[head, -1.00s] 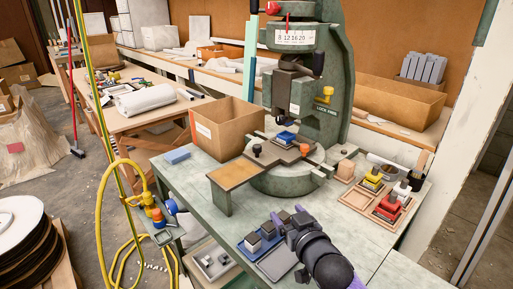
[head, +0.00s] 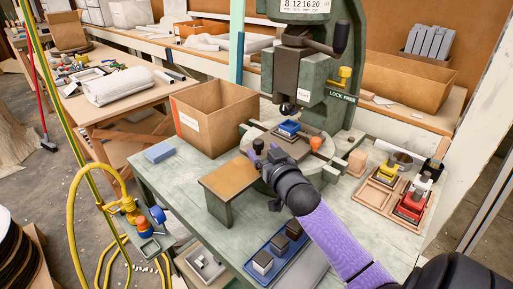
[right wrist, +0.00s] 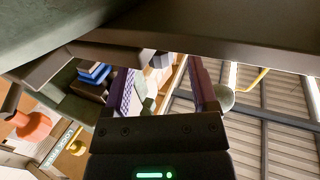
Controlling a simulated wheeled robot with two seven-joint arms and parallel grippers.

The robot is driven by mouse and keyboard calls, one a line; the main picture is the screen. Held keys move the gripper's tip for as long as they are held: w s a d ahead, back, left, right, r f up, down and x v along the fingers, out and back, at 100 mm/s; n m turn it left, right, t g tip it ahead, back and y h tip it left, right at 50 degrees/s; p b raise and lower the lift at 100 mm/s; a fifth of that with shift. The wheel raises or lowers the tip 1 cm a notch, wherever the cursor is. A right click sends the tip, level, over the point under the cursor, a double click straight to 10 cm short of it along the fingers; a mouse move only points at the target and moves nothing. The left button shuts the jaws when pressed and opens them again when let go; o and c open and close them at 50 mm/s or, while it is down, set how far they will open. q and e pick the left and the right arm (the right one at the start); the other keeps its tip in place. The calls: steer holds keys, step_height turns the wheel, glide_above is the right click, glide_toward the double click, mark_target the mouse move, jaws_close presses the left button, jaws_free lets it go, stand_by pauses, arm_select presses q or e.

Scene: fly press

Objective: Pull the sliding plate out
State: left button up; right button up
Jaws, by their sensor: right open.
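The sliding plate (head: 292,147) is a dark brown slab on the round bed of the green press, with a blue block (head: 289,129) on it. A black knob (head: 258,146) stands at its left side. My right gripper (head: 268,158) is open at the plate's near left edge, close to the knob; the arm and jaws hide part of that edge. In the right wrist view its two purple fingers (right wrist: 165,88) are spread apart, with nothing clearly held between them. The blue block also shows there (right wrist: 95,72). My left gripper is not in view.
A tan-topped support (head: 238,180) extends left of the press bed. The press ram (head: 287,85) hangs above the plate. A cardboard box (head: 212,120) stands behind left. A blue tray (head: 275,258) with dark blocks lies in front; an orange knob (head: 316,143) is to the right.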

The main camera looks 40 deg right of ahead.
mark_target(261, 147)
steer(key=shift+b+x, duration=0.45)
steer(key=shift+x, duration=1.4)
jaws_close()
